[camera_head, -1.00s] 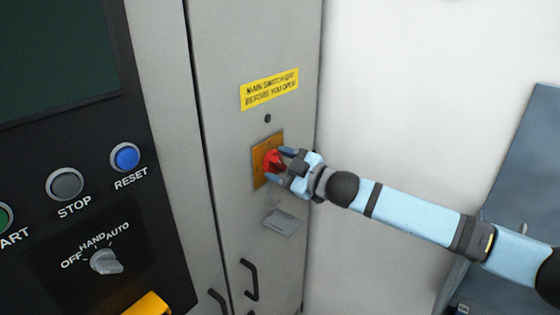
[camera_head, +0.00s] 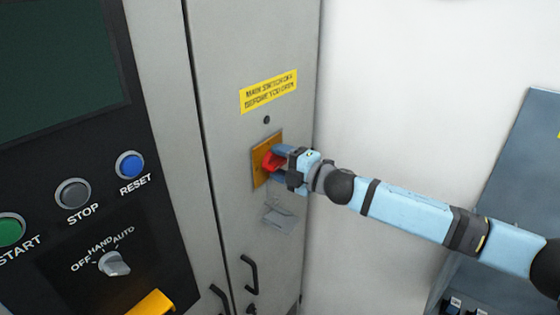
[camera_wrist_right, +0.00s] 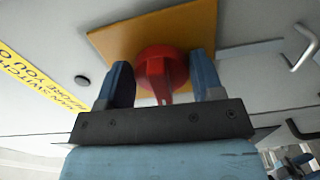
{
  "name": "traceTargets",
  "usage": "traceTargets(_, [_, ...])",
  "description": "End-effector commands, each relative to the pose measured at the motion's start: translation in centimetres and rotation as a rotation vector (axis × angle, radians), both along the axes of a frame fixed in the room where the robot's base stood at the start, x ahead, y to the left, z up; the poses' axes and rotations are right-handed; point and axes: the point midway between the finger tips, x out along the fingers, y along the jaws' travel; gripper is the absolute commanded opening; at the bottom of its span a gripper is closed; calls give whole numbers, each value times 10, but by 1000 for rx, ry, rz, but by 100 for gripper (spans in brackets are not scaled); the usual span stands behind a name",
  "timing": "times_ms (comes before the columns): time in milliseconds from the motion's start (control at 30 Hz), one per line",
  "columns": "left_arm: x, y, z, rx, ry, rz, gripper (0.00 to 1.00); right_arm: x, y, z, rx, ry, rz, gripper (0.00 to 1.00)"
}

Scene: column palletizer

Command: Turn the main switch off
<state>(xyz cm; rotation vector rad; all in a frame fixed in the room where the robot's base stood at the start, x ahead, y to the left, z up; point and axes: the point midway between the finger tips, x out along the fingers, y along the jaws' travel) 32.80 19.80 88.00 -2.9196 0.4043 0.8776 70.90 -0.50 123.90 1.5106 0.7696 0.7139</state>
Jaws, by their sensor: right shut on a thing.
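The main switch is a red rotary knob (camera_head: 270,161) on an orange-yellow plate (camera_head: 259,178), set in the grey cabinet door below a yellow label (camera_head: 268,91). My right gripper (camera_head: 278,164) comes in from the right with its blue fingers at the knob, shut on it. In the right wrist view the red knob (camera_wrist_right: 162,70) sits between the two fingers of the gripper (camera_wrist_right: 163,84), its handle bar pointing toward the palm. The fingers hide part of the knob in the head view. My left gripper is not in view.
A black control panel on the left carries a green START button (camera_head: 9,230), a grey STOP button (camera_head: 73,194), a blue RESET button (camera_head: 130,165) and an OFF/HAND/AUTO selector (camera_head: 114,263). Black door handles (camera_head: 249,274) are below. A white wall is right of the cabinet.

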Motion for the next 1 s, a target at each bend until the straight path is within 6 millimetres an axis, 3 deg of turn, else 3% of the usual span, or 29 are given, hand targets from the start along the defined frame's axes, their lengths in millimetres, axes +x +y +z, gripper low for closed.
traceTargets(700, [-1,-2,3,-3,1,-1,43,0,0,0,-44,-61,1,37])
traceTargets(733, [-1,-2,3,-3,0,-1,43,0,0,0,-44,-61,1,65])
traceTargets(800, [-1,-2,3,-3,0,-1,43,0,0,0,-44,-61,1,81])
traceTargets(1000, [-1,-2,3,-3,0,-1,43,0,0,0,-44,-61,0,83])
